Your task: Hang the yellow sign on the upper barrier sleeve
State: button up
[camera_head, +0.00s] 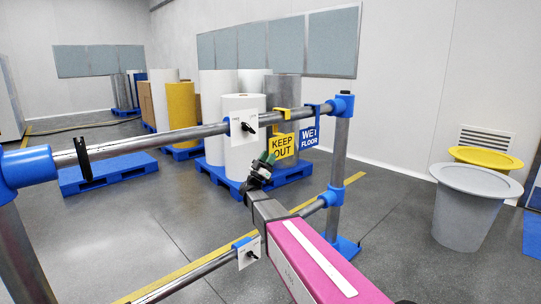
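The yellow KEEP OUT sign (283,146) is upright at the right part of the upper barrier rail (150,140). Its yellow hook (287,112) lines up with that rail; I cannot tell whether it bears on it. The blue WET FLOOR sign (309,138) is just right of it, with its hook at the same rail. A blue sleeve (341,105) joins the upper rail to the right post. My gripper (268,160) is at the lower left of the yellow sign, its green tip overlapping the sign's edge. Its finger gap and any contact are unclear.
White plates with black knobs sit on the upper rail (240,128) and the lower rail (247,253). Rolls on a blue pallet (287,176) stand behind. A grey bin (466,212) is at the right.

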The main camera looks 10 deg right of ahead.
jog(key=a+f+n+t+y, duration=0.2)
jog(key=f+n+t+y, duration=0.1)
jog(key=f+n+y, duration=0.55)
jog(key=a+f+n+t+y, duration=0.2)
jog(key=f+n+y, duration=0.3)
jog(key=y, duration=0.7)
jog(key=s+d+f+g+y, duration=0.2)
jog(key=s+f+g+y, duration=0.2)
jog(key=s+f+g, duration=0.55)
jog(key=s+d+f+m+g, duration=0.1)
jog(key=s+d+f+g, duration=0.1)
jog(key=s, duration=0.5)
jog(key=s+d+f+g+h, duration=0.1)
jog(key=s+d+f+g, duration=0.2)
jog(key=s+f+g, duration=0.2)
jog(key=s+d+f+m+g+h, duration=0.1)
jog(key=s+d+f+g, duration=0.2)
jog(key=s, duration=0.7)
jog(key=shift+s+d+f+m+g, duration=0.2)
jog(key=shift+f+m+g, duration=0.2)
jog(key=shift+g, duration=0.45)
